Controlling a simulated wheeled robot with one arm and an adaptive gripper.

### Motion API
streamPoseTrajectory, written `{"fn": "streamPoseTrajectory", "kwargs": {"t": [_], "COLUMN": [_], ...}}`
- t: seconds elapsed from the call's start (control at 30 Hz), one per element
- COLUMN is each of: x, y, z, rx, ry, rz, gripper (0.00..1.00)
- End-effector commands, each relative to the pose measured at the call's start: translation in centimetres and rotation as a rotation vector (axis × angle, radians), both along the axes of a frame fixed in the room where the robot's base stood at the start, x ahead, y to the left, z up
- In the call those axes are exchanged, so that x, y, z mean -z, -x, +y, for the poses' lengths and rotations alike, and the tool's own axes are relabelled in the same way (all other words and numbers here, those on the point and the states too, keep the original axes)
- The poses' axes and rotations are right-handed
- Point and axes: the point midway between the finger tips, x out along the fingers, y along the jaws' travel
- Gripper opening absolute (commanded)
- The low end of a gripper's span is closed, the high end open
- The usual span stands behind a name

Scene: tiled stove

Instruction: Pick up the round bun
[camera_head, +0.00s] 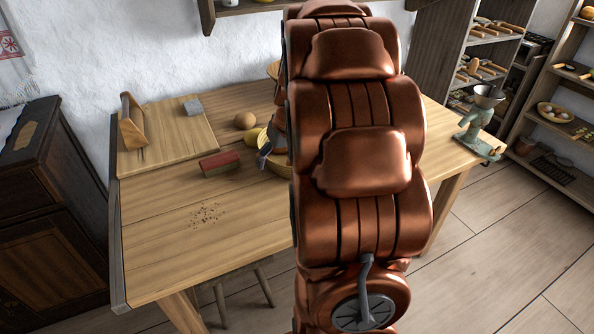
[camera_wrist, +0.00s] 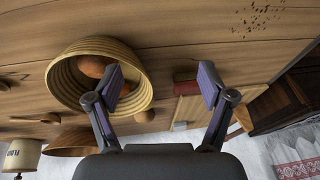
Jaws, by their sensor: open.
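A round brown bun-like thing (camera_head: 245,120) lies on the table behind the yellow basket (camera_head: 277,165). In the wrist view, a round brown thing (camera_wrist: 145,116) shows partly beside the basket (camera_wrist: 66,92). More round orange-brown things (camera_wrist: 92,67) lie inside the basket, partly hidden by its wall and my finger; I cannot tell which round thing is the bun. My gripper (camera_wrist: 160,86) is open and empty, its left finger in front of the basket's rim and its right finger beyond the red block (camera_wrist: 186,86). In the head view my arm hides most of the gripper and basket.
The red block (camera_head: 220,163) lies left of the basket. A board (camera_head: 175,135) with a wooden holder (camera_head: 132,122) and a grey block (camera_head: 194,107) is at the back left. Crumbs (camera_head: 206,215) mark clear tabletop in front. A grinder (camera_head: 480,125) stands at the right edge.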

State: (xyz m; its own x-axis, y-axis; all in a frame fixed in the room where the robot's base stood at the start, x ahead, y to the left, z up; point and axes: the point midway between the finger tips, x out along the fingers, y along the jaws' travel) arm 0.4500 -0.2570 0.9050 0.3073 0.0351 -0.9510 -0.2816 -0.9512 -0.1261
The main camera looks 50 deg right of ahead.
Motion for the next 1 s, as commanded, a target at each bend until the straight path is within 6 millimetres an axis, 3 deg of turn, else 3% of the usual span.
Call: {"fn": "streamPoseTrajectory", "kwargs": {"t": [0.03,0.1,0.3,0.43,1.0], "x": [1.4,2.1,3.3,3.9,8.6], "y": [-0.3,-0.6,-0.8,-1.0,-3.5], "z": [-2.5,-5.4,-10.2,-11.1,-11.7], "rx": [0.027,0.049,0.086,0.092,0.09], "ry": [0.007,0.025,0.06,0.065,0.062], "rz": [-0.015,-0.041,-0.08,-0.086,-0.083], "gripper": [0.81,0.81,0.81,0.81,0.81]}}
